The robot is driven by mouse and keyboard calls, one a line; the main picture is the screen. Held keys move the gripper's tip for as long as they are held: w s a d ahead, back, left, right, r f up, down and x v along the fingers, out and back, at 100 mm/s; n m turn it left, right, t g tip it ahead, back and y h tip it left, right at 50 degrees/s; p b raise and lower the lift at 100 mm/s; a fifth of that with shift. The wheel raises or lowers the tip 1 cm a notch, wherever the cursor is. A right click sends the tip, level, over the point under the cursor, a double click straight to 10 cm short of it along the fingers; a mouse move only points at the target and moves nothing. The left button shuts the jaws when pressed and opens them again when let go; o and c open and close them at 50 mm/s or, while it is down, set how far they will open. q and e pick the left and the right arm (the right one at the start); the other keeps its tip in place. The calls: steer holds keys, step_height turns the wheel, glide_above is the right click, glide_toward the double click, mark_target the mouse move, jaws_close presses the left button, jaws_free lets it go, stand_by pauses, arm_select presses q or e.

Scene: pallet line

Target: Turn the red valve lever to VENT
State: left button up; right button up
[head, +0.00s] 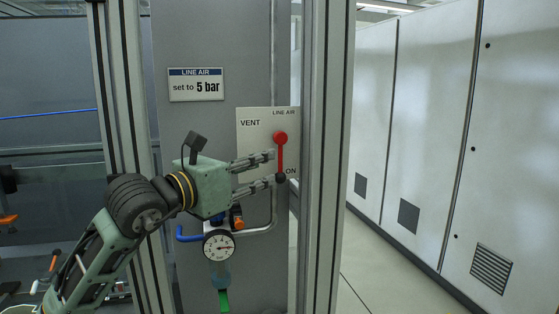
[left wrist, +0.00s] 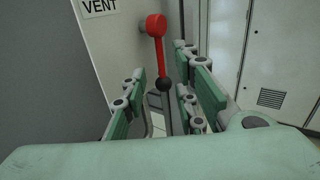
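The red valve lever (head: 280,155) is on a pale plate (head: 252,130) marked VENT at upper left and ON at lower right. Its round red hub is at the top, and the arm hangs down to a dark ball knob near ON. My left gripper (head: 272,168) is open, its fingers pointing right toward the lever's lower part. In the left wrist view the lever (left wrist: 160,50) shows with its black knob between the two open fingers (left wrist: 165,95), with gaps on both sides. I cannot tell whether either finger touches it. My right gripper is not in view.
A LINE AIR sign (head: 196,84) reads "set to 5 bar". A pressure gauge (head: 218,245) with a blue pipe sits just below my left gripper. A metal post (head: 325,150) stands close right of the plate. Pale cabinets (head: 430,120) line the right; the floor before them is clear.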

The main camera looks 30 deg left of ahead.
mark_target(279, 161)
arm_select(q)
steer(key=w+p, duration=0.1)
steer(key=w, duration=0.1)
steer(key=w+p, duration=0.3)
steer(key=w, duration=0.2)
steer(key=shift+d+r, duration=0.1)
steer(key=shift+d, duration=0.3)
steer(key=shift+w+d, duration=0.1)
steer(key=shift+w, duration=0.2)
steer(key=shift+c, duration=0.3)
steer(key=shift+d, duration=0.1)
steer(key=c, duration=0.5)
jaws_close()
